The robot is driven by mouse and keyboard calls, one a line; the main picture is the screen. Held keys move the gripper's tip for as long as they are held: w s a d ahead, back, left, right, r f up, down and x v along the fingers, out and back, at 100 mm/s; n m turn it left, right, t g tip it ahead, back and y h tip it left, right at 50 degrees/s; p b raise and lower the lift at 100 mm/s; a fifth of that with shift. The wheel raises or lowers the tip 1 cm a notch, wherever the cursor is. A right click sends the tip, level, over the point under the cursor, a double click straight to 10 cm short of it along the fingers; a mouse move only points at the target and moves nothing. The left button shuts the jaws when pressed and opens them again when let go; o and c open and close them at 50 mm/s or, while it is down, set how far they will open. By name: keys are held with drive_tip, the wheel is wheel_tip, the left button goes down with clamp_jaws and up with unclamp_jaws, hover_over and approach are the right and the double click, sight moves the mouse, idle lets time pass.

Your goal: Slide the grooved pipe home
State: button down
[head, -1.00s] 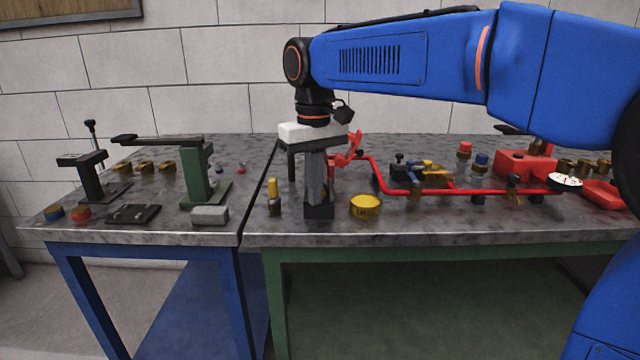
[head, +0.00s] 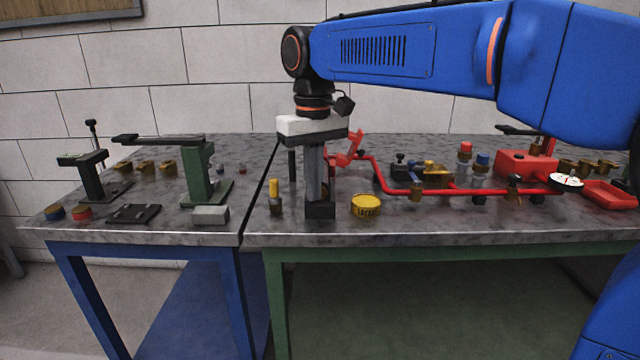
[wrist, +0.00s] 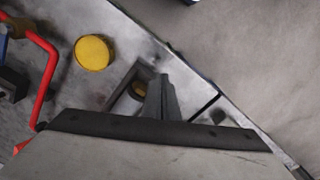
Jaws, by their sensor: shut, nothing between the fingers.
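My gripper (head: 320,208) points straight down from its white and black body over the front left of the green-legged table. Its jaws are shut with nothing held. In the wrist view the grey fingers (wrist: 163,100) reach past a dark angular part with a small brass-coloured round piece (wrist: 138,90) beside it; I cannot tell what that piece is. A long red pipe (head: 470,190) runs along the table to the right of my gripper. An angled red piece (head: 349,148) stands at its left end, just behind and right of my gripper. I cannot make out grooves or a pipe end.
A yellow round cap (head: 366,205) lies right of my gripper, and a small yellow-topped fitting (head: 274,195) stands left. A red box (head: 525,163), gauge (head: 566,181) and red tray (head: 610,195) are at right. A green stand (head: 198,172) is on the left table. The front edge is close.

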drive_tip(key=shift+d+r, duration=0.1)
drive_tip(key=shift+r, duration=2.6)
